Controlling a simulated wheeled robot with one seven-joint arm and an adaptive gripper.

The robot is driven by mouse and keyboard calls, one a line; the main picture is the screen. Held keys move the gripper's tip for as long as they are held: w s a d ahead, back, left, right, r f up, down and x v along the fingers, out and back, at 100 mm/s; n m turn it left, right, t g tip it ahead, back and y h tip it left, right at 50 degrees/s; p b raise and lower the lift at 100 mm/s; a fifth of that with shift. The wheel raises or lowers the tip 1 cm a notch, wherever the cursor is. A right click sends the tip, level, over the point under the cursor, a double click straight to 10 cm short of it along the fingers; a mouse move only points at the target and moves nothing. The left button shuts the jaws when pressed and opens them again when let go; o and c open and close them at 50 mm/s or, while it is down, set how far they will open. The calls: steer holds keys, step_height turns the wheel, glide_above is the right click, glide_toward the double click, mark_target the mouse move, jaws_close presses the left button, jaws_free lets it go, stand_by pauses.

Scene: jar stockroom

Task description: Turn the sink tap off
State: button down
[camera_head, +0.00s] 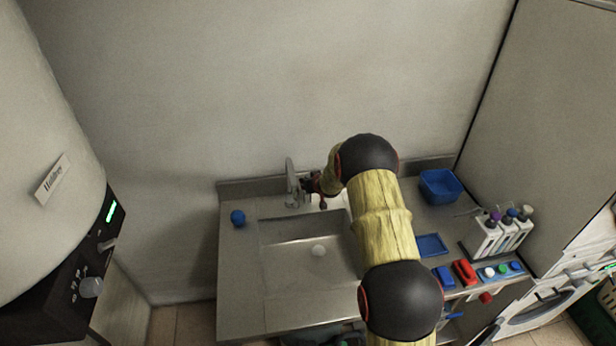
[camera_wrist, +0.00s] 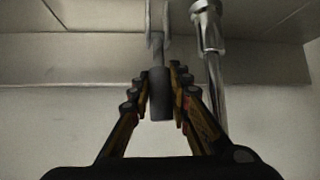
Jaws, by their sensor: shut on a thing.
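The sink tap (camera_head: 291,183) is a grey metal fixture at the back edge of the steel sink (camera_head: 290,256). My gripper (camera_head: 312,184) is at the tap's right side, partly hidden by my arm. In the wrist view, my gripper (camera_wrist: 160,74) is shut on a dark grey cylindrical tap handle (camera_wrist: 160,100), with one finger on each side. A shiny chrome pipe of the tap (camera_wrist: 212,62) stands just right of the fingers. A small pale round spot shows in the basin; I cannot tell whether water runs.
A blue round object (camera_head: 238,217) sits on the counter left of the basin. Right of my arm are a blue bin (camera_head: 440,186), a blue tray (camera_head: 432,245) and a rack of bottles (camera_head: 497,236). A large white machine (camera_head: 50,160) stands at left.

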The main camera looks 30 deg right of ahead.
steer(key=shift+w+p, duration=0.15)
steer(key=shift+p, duration=0.4)
steer(key=c, duration=1.6)
jaws_free()
steer(key=shift+c, duration=0.2)
steer(key=v, duration=1.2)
steer(key=shift+w, duration=0.15)
steer(key=shift+r, duration=0.1)
